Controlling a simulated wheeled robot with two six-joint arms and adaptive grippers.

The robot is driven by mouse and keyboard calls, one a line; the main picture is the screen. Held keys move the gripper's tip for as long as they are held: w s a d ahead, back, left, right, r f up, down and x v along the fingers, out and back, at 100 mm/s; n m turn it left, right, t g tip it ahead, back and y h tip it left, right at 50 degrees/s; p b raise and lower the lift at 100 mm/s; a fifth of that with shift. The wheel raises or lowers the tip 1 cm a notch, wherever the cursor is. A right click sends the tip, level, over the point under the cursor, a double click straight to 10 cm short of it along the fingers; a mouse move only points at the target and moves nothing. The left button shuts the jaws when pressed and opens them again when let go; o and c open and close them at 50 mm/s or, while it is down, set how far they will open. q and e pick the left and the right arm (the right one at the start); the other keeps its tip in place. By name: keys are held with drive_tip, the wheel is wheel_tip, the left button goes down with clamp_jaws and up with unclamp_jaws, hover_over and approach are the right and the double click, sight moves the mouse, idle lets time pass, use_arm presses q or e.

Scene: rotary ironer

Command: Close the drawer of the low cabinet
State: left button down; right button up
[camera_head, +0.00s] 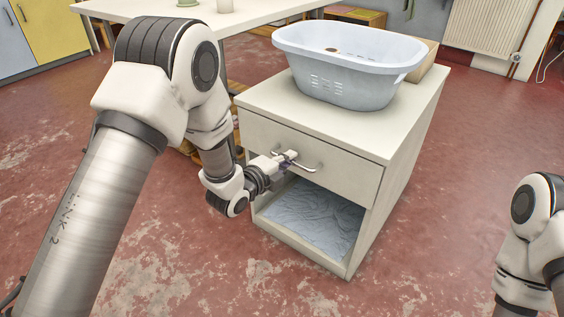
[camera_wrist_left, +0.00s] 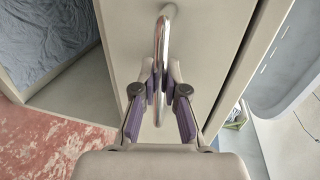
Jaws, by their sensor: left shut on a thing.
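The low cabinet (camera_head: 400,137) is off-white and stands right of centre in the head view. Its drawer front (camera_head: 345,172) is below the top and looks nearly flush with the body; the wrist view shows the drawer front (camera_wrist_left: 208,45) with a dark gap along one edge. The metal bar handle (camera_head: 311,166) also shows in the wrist view (camera_wrist_left: 166,28). My left gripper (camera_head: 286,157) is shut on the handle, its purple-padded fingers (camera_wrist_left: 160,86) on either side of the bar. My right arm shows at the lower right, its gripper out of view.
A pale blue laundry basket (camera_head: 345,80) stands on the cabinet top, with a wooden box (camera_head: 424,62) behind it. Below the drawer, an open compartment holds blue-grey cloth (camera_head: 313,218). A white table (camera_head: 255,16) is behind. The red floor in front is clear.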

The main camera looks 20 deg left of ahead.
use_arm(q)
drive_tip(key=shift+w+r, duration=0.1)
drive_tip(key=c, duration=1.2)
unclamp_jaws()
drive_tip(key=shift+w, duration=0.1)
drive_tip(key=shift+d, duration=0.1)
drive_tip(key=v, duration=1.2)
